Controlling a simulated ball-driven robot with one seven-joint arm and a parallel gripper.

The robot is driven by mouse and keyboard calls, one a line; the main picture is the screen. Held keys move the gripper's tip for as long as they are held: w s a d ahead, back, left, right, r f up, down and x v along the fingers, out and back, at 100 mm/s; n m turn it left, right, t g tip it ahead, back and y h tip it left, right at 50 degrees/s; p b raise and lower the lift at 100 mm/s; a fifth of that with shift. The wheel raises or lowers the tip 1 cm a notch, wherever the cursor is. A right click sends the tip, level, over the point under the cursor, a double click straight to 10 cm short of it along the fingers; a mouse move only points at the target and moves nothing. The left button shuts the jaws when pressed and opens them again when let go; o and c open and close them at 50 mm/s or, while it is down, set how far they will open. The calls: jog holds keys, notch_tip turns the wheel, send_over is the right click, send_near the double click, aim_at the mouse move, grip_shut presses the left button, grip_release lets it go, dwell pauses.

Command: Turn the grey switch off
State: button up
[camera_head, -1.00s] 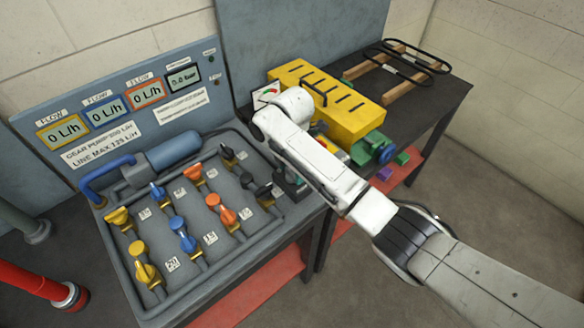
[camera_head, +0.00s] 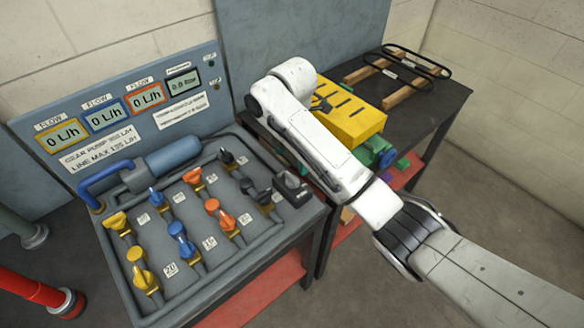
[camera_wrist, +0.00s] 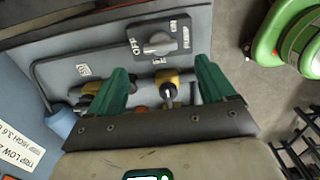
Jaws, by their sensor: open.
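The grey switch (camera_wrist: 157,43) is a rotary knob on a grey plate in the wrist view, with OFF at its left, ON at its upper right and PUMP at its right. I cannot tell which label it points to. In the head view it appears to be the dark box with a grey knob (camera_head: 291,182) at the bench's right corner. My gripper (camera_wrist: 163,72) is open and empty in the wrist view, its green fingers apart. The switch lies beyond the fingertips, roughly between them, apart from them. In the head view my arm hides the gripper.
Several yellow, blue, orange and black valves stand on the bench; a yellow-based one (camera_wrist: 167,88) shows between my fingers. The flow displays (camera_head: 62,134) read 0 L/h. A yellow slotted block (camera_head: 350,118) stands on the dark table (camera_head: 440,98) behind my arm.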

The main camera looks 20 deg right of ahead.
jog(key=shift+r+p, duration=0.35)
jog(key=shift+r, duration=1.45)
jog(key=s+a+f+m+t+y, duration=0.1)
jog(key=s+a+f+m+y, duration=0.25)
jog(key=s+f+m, duration=1.1)
jog(key=s+d+m+h, duration=0.2)
jog(key=s+d+m, duration=0.2)
jog(key=s, duration=0.8)
jog(key=s+d+m+h, duration=0.1)
jog(key=s+d+m, duration=0.3)
jog(key=s+d, duration=0.3)
jog(key=s, duration=0.5)
jog(key=shift+s+d+f+h, duration=0.15)
jog(key=shift+h, duration=0.2)
